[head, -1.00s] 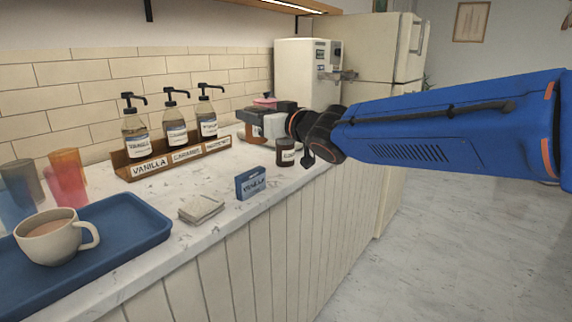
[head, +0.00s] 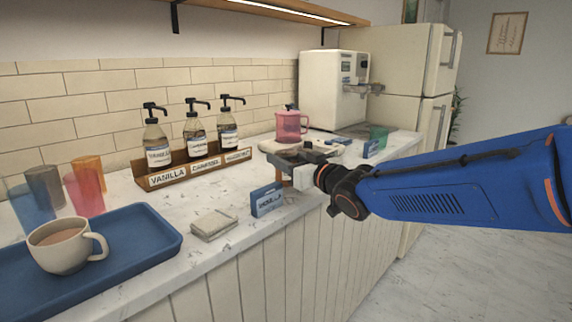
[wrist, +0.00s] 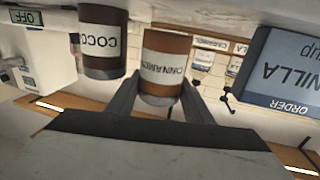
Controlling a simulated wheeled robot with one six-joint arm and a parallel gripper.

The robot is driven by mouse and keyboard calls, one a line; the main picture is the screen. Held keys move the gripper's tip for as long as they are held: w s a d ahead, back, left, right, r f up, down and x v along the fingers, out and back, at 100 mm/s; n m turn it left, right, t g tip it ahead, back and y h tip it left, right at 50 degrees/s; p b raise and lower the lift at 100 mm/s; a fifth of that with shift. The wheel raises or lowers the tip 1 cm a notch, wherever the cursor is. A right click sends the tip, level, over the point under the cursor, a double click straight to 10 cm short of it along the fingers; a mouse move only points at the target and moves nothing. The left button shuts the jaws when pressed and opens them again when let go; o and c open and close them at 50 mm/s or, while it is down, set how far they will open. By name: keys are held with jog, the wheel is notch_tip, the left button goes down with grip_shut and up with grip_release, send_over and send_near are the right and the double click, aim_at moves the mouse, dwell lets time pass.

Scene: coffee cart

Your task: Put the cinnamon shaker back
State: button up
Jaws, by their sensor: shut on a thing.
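The cinnamon shaker (wrist: 165,58), a brown cylinder with a white label, sits between the two fingers of my gripper (wrist: 160,84) in the wrist view. My gripper is shut on it. In the head view my gripper (head: 288,160) is over the front part of the counter, with a small brown part of the shaker (head: 284,174) showing below the fingers. The wrist picture is upside down. A cocoa shaker (wrist: 103,40), darker brown, shows beside the cinnamon shaker there. In the head view it is hidden behind my gripper. I cannot tell whether the cinnamon shaker touches the counter.
A blue vanilla order card (head: 267,199) stands just left of my gripper, with napkins (head: 213,224) further left. The syrup rack (head: 196,171) is behind. A pink pitcher (head: 291,125) stands beyond my gripper. A blue tray (head: 150,246) with a mug (head: 62,248) is at lower left.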

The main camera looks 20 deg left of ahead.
jog(key=shift+f, duration=0.75)
jog(key=o, duration=0.8)
jog(key=shift+f, duration=0.15)
jog(key=shift+o, duration=0.2)
jog(key=shift+r, duration=0.2)
jog(key=v, duration=1.2)
